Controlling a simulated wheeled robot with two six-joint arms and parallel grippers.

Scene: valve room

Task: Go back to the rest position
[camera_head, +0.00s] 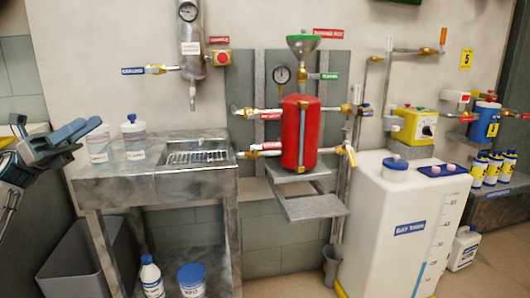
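My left gripper (88,126) is at the left edge, its two blue-grey fingers pointing up and right. The fingers look slightly apart, with nothing seen between them. It is in front of the left end of the grey metal sink bench (150,185), close in the picture to two white containers. One container (98,146) is partly behind the fingers; the other, a blue-capped bottle (134,138), stands just right of it. I cannot tell how far the gripper is from them in depth. My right gripper is not in view.
A red tank (300,135) with a green-rimmed funnel (303,44) and brass-fitted pipes is at the middle wall. A large white tank (395,225) stands at right. Several small bottles (493,168) stand on the right shelf.

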